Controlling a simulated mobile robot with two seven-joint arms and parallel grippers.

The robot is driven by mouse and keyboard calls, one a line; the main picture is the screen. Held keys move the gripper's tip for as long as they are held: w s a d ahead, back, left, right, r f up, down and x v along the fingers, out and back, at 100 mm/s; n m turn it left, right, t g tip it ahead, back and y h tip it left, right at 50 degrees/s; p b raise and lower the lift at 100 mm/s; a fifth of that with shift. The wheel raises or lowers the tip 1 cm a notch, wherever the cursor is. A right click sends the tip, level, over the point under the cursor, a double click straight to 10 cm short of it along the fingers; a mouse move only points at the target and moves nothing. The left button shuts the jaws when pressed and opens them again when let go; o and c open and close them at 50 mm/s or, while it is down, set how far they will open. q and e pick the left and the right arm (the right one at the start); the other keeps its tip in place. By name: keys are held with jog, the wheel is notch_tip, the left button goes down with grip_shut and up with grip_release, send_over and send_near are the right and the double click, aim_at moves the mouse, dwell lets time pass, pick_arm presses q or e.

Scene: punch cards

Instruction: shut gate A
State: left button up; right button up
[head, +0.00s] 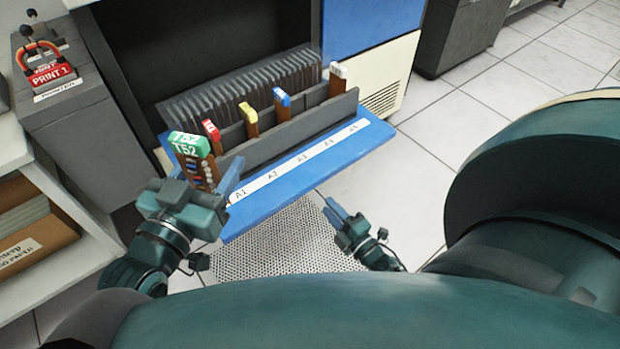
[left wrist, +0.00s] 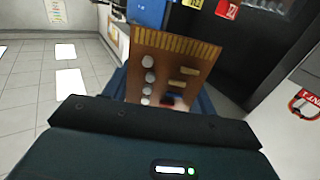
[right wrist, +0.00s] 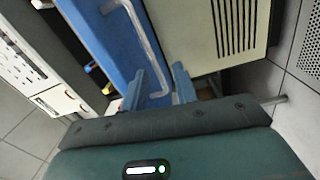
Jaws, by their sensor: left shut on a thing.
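Gate A is the blue panel (head: 310,172) labelled A1 to A5, folded down and open in front of the dark cabinet bay. My left gripper (head: 216,184) is shut on the brown card module with a green T52 handle (head: 190,145), held upright by the gate's left end. The module's board (left wrist: 172,66) fills the middle of the left wrist view. My right gripper (head: 336,212) is open and empty, just in front of the gate's front edge. In the right wrist view a grey bar handle (right wrist: 146,42) on a blue face runs down to between its parted fingers.
Modules with red (head: 211,129), yellow (head: 248,112), blue (head: 282,97) and white (head: 338,70) handles stand in the grey rack behind the gate. A grey cabinet (head: 65,95) with a red PRINT 1 tag stands left.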

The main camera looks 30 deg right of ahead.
jog(key=w, duration=0.3)
jog(key=w+r+n+t, duration=0.1)
jog(key=w, duration=0.2)
jog(key=w+r+n+b, duration=0.1)
jog(key=w, duration=0.2)
jog(key=shift+w+a+r+t+y, duration=0.2)
jog(key=shift+w+t+y, duration=0.1)
jog(key=shift+w+y, duration=0.1)
grip_shut()
dwell(0.5)
